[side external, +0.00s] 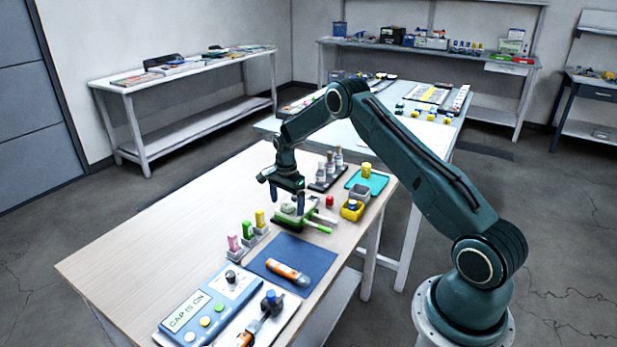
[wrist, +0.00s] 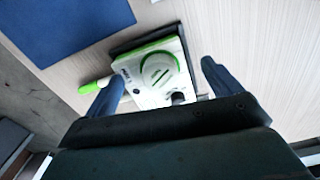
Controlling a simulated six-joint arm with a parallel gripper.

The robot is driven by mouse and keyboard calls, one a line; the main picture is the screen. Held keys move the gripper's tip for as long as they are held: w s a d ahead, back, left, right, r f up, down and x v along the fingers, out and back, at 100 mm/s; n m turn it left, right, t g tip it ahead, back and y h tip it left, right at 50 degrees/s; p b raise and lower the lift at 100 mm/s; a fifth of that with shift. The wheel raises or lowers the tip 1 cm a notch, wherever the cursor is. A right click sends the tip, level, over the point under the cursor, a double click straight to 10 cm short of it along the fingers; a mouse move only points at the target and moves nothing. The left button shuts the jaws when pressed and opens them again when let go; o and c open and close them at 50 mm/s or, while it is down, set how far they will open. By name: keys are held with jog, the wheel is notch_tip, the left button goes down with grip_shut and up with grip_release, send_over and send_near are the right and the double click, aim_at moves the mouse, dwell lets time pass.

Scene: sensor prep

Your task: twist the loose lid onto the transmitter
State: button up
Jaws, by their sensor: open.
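The transmitter (wrist: 136,88) is a white box with green trim, lying on a dark base on the wooden table; it also shows in the side view (side external: 291,219). A round white lid (wrist: 158,68) with a green edge lies on its top face. I cannot tell whether the lid is seated or threaded. My gripper (wrist: 163,82) is open, with one blue finger on each side of the transmitter in the wrist view. In the side view my gripper (side external: 287,201) points down over the transmitter, partly hiding it. No contact is visible.
A green handle (wrist: 95,85) sticks out beside the transmitter. A blue mat (side external: 290,262) with an orange tool lies in front. Pink, green and yellow pieces (side external: 247,229) stand at left, bottles (side external: 330,168) behind. A panel (side external: 205,310) has a display apparently reading "CAP IS ON". The table's left part is clear.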

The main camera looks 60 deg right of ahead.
aim_at(287, 204)
jog(key=shift+r, duration=0.7)
dwell(0.6)
jog(key=shift+r, duration=2.9)
jog(key=shift+r, duration=0.1)
